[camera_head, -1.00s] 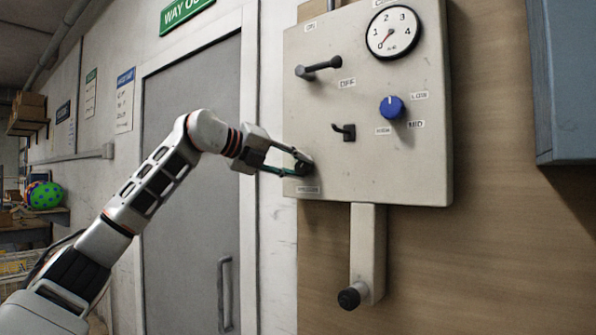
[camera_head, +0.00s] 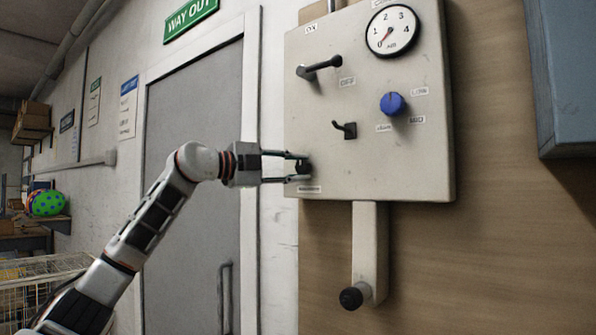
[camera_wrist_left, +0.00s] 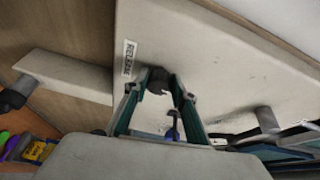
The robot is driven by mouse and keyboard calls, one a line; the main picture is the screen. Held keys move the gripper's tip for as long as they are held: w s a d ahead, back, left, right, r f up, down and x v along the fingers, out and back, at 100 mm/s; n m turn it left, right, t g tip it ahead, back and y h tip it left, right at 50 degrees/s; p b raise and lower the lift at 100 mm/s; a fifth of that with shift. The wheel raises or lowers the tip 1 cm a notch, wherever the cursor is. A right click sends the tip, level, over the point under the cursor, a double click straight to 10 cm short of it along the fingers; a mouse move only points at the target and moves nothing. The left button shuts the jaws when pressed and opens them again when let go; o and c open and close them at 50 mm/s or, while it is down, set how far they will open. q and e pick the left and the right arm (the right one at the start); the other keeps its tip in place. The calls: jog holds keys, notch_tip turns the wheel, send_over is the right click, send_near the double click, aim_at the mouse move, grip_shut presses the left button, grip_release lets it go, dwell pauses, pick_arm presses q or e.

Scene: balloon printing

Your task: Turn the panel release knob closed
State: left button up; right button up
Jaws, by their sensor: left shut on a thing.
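The panel release knob (camera_wrist_left: 158,80) is a small dark knob on the cream panel (camera_head: 410,165), beside a label reading RELEASE in the left wrist view. In the head view it sits at the panel's lower left, mostly covered by the fingers. My left gripper (camera_head: 301,168) is shut on this knob. In the left wrist view the two green-sided fingers (camera_wrist_left: 163,92) reach up to either side of it. I cannot tell from its round shape how far it is turned. My right gripper is in neither view.
The panel also carries a gauge (camera_head: 393,31), a dark lever (camera_head: 320,67), a blue selector knob (camera_head: 392,104) and a dark hook-shaped switch (camera_head: 346,130). A black-ended crank arm (camera_head: 369,245) hangs below. A blue-grey box (camera_head: 565,80) is at right, a grey door (camera_head: 190,110) behind my arm.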

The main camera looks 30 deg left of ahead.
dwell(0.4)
pick_arm(q)
jog(key=o, duration=1.1)
jog(key=shift+f, duration=0.1)
jog(key=v, duration=1.2)
